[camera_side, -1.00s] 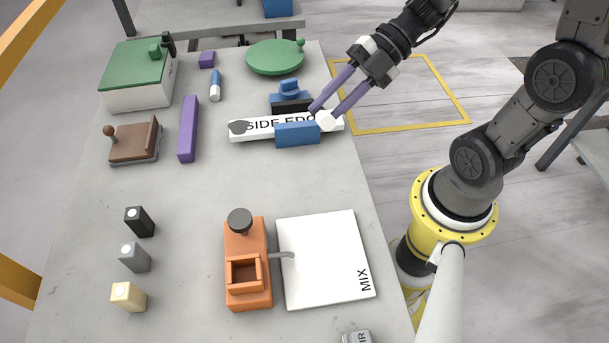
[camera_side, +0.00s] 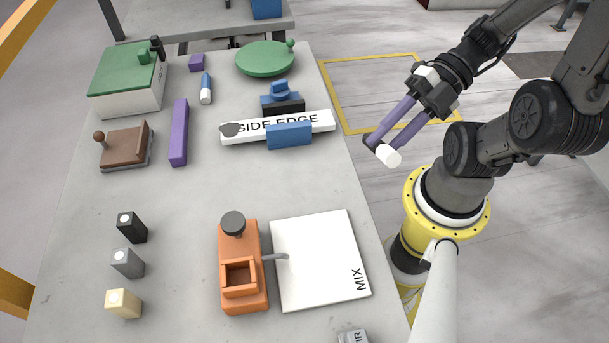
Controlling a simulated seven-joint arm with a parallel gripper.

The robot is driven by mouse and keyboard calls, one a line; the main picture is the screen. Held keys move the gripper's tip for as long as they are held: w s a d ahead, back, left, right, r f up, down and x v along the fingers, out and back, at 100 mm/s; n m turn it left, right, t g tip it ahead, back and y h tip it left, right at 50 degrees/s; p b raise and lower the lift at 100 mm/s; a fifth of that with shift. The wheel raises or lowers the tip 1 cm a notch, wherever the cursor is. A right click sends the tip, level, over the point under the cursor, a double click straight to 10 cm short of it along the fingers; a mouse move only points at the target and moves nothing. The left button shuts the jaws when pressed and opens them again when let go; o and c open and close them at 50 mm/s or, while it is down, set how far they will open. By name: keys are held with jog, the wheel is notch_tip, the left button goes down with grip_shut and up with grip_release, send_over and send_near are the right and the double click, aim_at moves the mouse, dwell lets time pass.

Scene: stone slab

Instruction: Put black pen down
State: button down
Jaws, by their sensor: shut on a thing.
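My gripper (camera_side: 381,148) has two purple fingers and hangs off the right edge of the slab, pointing down and left. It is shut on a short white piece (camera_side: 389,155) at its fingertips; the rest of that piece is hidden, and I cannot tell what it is. I see no clear black pen. A black block with a white spot on top (camera_side: 132,228) stands at the left of the slab, far from my gripper. A blue and white pen-like stick (camera_side: 206,89) lies near the back.
The stone slab (camera_side: 185,205) has free room at its centre. A white SIDE EDGE bar (camera_side: 322,121) with a blue block (camera_side: 289,136) is nearest my gripper. An orange holder (camera_side: 230,284) and white MIX board (camera_side: 318,245) sit in front. A green disc (camera_side: 265,58) lies at the back.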

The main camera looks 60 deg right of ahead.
jog(key=w+a+f, duration=0.2)
jog(key=w+f, duration=0.1)
jog(key=w+a+f, duration=0.2)
jog(key=w+f, duration=0.1)
jog(key=w, duration=0.1)
jog(key=w+a+f, duration=0.2)
jog(key=w+f, duration=0.1)
jog(key=w, duration=0.1)
jog(key=shift+f, duration=0.2)
jog(key=shift+w+f, duration=0.15)
jog(key=shift+f, duration=1.4)
jog(key=c, duration=0.7)
grip_release()
jog(key=shift+f, duration=0.1)
jog(key=shift+o, duration=0.2)
